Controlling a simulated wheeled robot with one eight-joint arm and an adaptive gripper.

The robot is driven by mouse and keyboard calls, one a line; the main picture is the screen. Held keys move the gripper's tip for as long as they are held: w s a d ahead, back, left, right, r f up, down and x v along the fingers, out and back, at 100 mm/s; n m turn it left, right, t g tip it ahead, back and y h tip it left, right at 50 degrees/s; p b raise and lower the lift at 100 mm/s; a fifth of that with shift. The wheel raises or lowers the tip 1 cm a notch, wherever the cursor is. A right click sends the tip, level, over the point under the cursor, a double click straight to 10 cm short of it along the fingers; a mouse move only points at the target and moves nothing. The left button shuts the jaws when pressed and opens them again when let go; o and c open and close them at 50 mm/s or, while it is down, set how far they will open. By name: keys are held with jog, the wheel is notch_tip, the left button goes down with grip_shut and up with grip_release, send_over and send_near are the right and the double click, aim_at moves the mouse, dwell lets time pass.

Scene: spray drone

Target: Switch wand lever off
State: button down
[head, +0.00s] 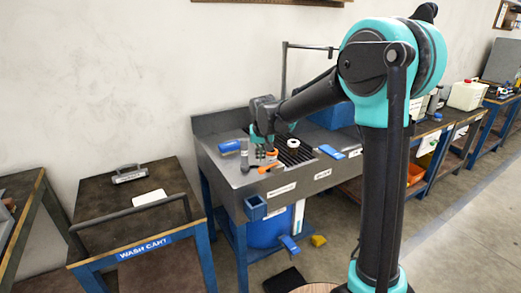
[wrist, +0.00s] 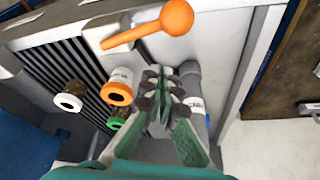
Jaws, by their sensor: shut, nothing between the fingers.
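An orange lever with a ball end (wrist: 176,18) sits on a pale block (wrist: 108,31) at the top of the wrist view. Its arm slants from the block up to the ball on the right. In the head view an orange part that looks like this lever (head: 268,169) is at the front edge of the grey sink bench (head: 235,187). My gripper (wrist: 166,74) is shut and empty, below the lever in the wrist view and apart from it. In the head view my gripper (head: 261,138) is over the bench, its fingertips hard to make out.
Containers with orange (wrist: 117,93), green (wrist: 117,123) and white (wrist: 69,102) rings stand left of my gripper, by a slatted grate (wrist: 75,60). A grey cylinder (wrist: 190,72) stands close on its right. A wash cart (head: 130,205) is left of the bench.

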aim_at(268, 167)
jog(key=shift+s+d+f, duration=0.1)
jog(key=shift+s+d, duration=0.1)
jog(key=shift+s, duration=0.65)
jog(key=shift+s+d+f, duration=0.1)
jog(key=shift+s+d, duration=0.05)
jog(key=shift+s, duration=0.7)
